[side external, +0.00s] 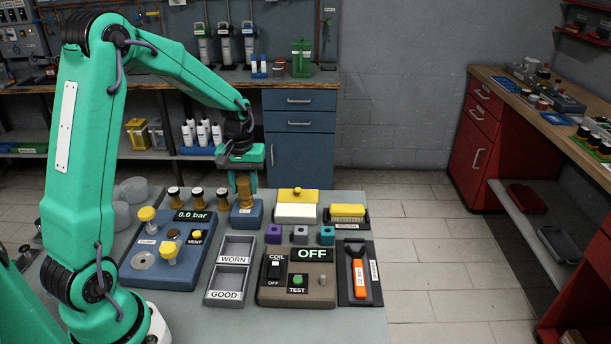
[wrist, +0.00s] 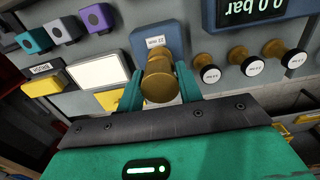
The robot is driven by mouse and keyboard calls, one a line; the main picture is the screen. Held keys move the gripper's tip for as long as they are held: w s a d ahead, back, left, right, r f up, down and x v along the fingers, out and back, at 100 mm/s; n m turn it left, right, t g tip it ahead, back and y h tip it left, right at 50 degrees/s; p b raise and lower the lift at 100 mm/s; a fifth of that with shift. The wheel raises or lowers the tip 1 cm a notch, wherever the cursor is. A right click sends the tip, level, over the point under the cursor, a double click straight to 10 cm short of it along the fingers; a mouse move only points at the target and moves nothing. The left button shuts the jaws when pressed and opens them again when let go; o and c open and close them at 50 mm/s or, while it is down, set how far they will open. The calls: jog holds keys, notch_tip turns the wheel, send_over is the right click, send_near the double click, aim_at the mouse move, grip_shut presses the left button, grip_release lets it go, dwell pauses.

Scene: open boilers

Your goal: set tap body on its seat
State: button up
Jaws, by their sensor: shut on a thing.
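A brass tap body (side external: 244,193) stands upright at a small blue block (side external: 247,217) near the back of the grey table. My gripper (side external: 243,181) is shut on it from above. In the wrist view the brass body (wrist: 157,83) sits between the green fingers of my gripper (wrist: 159,90), with the labelled blue block (wrist: 151,39) behind it. I cannot tell whether the tap body still rests in the block. The blue panel (side external: 133,279) at the left reads 0.0 bar and carries yellow knobs and round fittings. Which fitting is the seat is unclear.
Grey WORN and GOOD trays (side external: 237,247) lie in front, with a test box (side external: 297,284) reading OFF and an orange-handled tool (side external: 360,278) to the right. Yellow-topped blocks (side external: 296,205) stand right of the gripper.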

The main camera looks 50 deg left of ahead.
jog(key=o, duration=1.2)
jog(key=shift+c, duration=0.2)
jog(key=shift+r, duration=0.85)
jog(key=shift+r, duration=0.7)
jog(key=shift+r, duration=0.35)
jog(key=shift+r, duration=0.35)
jog(key=shift+r, duration=0.35)
